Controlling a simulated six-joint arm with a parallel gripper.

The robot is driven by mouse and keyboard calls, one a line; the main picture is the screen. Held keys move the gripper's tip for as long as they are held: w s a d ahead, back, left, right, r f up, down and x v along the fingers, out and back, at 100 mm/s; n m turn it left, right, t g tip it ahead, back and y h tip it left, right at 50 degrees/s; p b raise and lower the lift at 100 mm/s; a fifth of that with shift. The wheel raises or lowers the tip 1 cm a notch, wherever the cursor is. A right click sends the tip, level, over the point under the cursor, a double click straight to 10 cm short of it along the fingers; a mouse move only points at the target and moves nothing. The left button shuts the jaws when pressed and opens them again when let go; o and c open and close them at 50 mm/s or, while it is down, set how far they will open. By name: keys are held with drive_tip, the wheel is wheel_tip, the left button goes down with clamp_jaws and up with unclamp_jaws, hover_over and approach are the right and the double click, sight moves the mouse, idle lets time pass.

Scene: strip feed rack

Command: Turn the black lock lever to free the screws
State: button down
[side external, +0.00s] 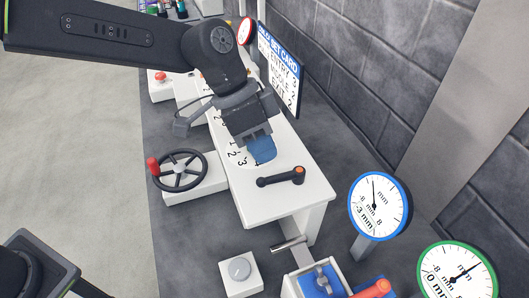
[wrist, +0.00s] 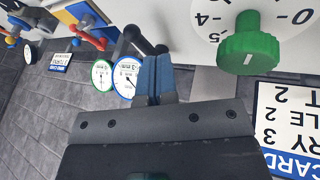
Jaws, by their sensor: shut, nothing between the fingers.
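The black lock lever (side external: 279,178) lies on top of the white housing (side external: 310,192), with an orange round part at its right end. My gripper (side external: 263,154) is above the housing, just behind and left of the lever in the side view. Its blue fingers are together with nothing between them. In the wrist view the shut fingers (wrist: 153,77) point toward the housing, and a dark bar-like part (wrist: 130,42), perhaps the lever, shows beyond them. I cannot tell if the fingers touch anything. I cannot make out the screws.
A green knob (wrist: 248,44) on a numbered dial is right of the fingers in the wrist view. A black handwheel (side external: 178,170) stands left of the housing. Blue-rimmed (side external: 377,207) and green-rimmed (side external: 457,275) gauges and a setting card (side external: 280,72) stand along the wall side.

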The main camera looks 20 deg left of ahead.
sight(268, 180)
drive_tip(key=shift+s+d+f, duration=0.35)
drive_tip(key=shift+s+f, duration=0.05)
drive_tip(key=shift+s, duration=0.05)
drive_tip(key=shift+s+d+n+t, duration=0.25)
drive_tip(key=shift+s+n+t, duration=0.2)
drive_tip(key=shift+n, duration=0.65)
drive_tip(key=s+d+n+t, duration=0.1)
drive_tip(key=n, duration=0.1)
drive_tip(key=shift+s+n, duration=0.2)
drive_tip(key=shift+n, duration=0.2)
drive_tip(key=d+n+t, duration=0.1)
drive_tip(key=n, duration=0.1)
drive_tip(key=s+d+n+t+y, duration=0.1)
drive_tip(key=n, duration=0.1)
drive_tip(key=shift+s, duration=0.1)
drive_tip(key=d+n+y, duration=0.1)
drive_tip(key=n, duration=0.1)
drive_tip(key=d+n+t+y, duration=0.1)
drive_tip(key=n, duration=0.1)
drive_tip(key=shift+s+d+n, duration=0.1)
drive_tip(key=shift+n, duration=0.3)
drive_tip(key=shift+d+f, duration=0.1)
drive_tip(key=shift+d, duration=0.55)
drive_tip(key=shift+w+d, duration=0.25)
drive_tip(key=shift+d, duration=0.1)
idle(1.7)
drive_tip(key=shift+w, duration=0.1)
drive_tip(key=shift+w+a, duration=0.35)
drive_tip(key=shift+w, duration=0.25)
